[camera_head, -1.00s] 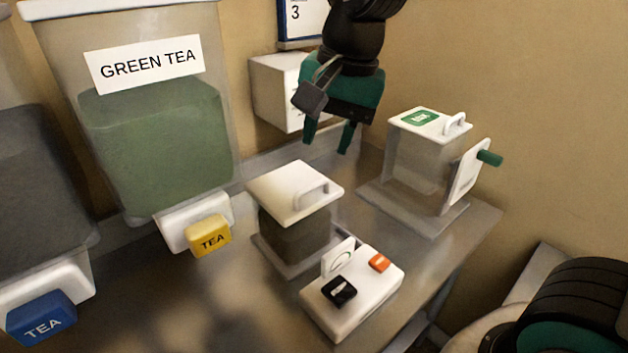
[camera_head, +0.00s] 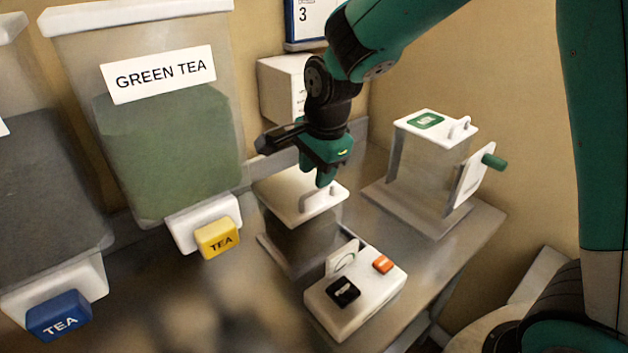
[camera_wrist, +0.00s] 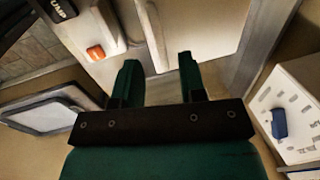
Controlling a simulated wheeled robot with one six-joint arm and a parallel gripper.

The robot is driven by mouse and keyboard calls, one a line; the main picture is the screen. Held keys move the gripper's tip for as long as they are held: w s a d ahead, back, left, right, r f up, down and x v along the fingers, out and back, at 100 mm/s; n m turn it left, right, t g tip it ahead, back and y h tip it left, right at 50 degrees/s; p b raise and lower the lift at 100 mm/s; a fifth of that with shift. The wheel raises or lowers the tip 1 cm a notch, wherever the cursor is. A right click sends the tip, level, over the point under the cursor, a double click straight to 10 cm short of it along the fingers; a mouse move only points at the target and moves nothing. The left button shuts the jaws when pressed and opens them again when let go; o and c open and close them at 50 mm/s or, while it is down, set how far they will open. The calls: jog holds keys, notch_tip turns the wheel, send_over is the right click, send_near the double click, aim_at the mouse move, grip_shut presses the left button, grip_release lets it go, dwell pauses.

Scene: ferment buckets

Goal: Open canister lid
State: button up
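The canister (camera_head: 300,243) is a squat clear box with dark contents, standing mid-counter. Its white lid (camera_head: 282,190) lies flat on top and carries a loop handle (camera_head: 318,199). My gripper (camera_head: 317,178) points down over the lid at the handle, its fingers partly overlapping it in the head view. In the wrist view my gripper (camera_wrist: 158,62) has its two fingers apart. The pale handle bar (camera_wrist: 153,35) shows between them, over the pale lid (camera_wrist: 195,25). Finger contact with the handle cannot be made out.
A white unit (camera_head: 352,304) with black and orange buttons stands in front of the canister. A clear box (camera_head: 432,160) with a green label and side crank is at right. The green tea dispenser (camera_head: 165,150) with its yellow tap (camera_head: 217,240) is at left.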

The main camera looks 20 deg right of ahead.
aim_at(313, 190)
jog(key=shift+w+a+f, duration=0.1)
jog(key=shift+w+f, duration=0.1)
jog(key=shift+f, duration=0.85)
jog(key=shift+w+a+f, duration=0.1)
jog(key=shift+w+f, duration=0.1)
jog(key=shift+f, duration=0.85)
jog(key=shift+d, duration=0.1)
grip_shut()
